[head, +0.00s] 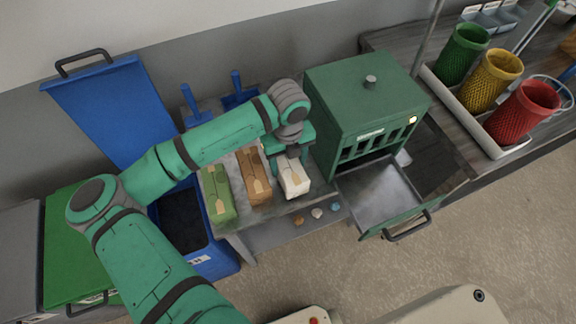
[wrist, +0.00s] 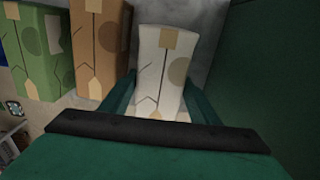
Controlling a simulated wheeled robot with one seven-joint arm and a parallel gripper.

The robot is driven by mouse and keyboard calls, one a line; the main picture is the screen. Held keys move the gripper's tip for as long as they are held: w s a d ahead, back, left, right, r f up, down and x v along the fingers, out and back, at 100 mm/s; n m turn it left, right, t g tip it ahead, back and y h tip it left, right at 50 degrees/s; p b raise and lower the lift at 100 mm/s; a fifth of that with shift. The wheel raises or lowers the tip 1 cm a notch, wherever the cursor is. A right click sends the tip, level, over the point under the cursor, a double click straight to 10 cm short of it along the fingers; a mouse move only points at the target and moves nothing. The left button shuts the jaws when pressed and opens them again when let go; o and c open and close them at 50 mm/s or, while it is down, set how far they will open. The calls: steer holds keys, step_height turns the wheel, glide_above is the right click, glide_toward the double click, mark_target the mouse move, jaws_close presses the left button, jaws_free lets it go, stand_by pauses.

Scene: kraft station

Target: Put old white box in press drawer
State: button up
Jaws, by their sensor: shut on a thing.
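The old white box (head: 294,179) stands on the grey bench beside the brown box. It also shows in the wrist view (wrist: 161,75), between the two green fingers. My gripper (head: 291,158) is shut on the white box from above in the head view; in the wrist view its fingers (wrist: 160,100) lie along both sides of the box. The green press (head: 366,105) stands just right of the box. Its press drawer (head: 380,196) is pulled open toward the front, and its visible floor is empty.
A brown box (head: 253,176) and a green box (head: 217,194) stand left of the white box. Several small lumps (head: 317,212) lie on a lower shelf. An open blue bin (head: 215,260) is at the left. Green, yellow and red baskets (head: 522,110) stand at the right.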

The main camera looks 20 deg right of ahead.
steer(key=s+r, duration=0.3)
steer(key=r, duration=0.1)
steer(key=s+r, duration=0.2)
steer(key=r, duration=0.1)
steer(key=shift+s+r, duration=0.1)
steer(key=shift+s, duration=0.2)
steer(key=s+r, duration=0.3)
steer(key=s, duration=0.5)
steer(key=shift+s+r, duration=0.2)
steer(key=shift+r, duration=0.05)
steer(key=shift+a, duration=0.1)
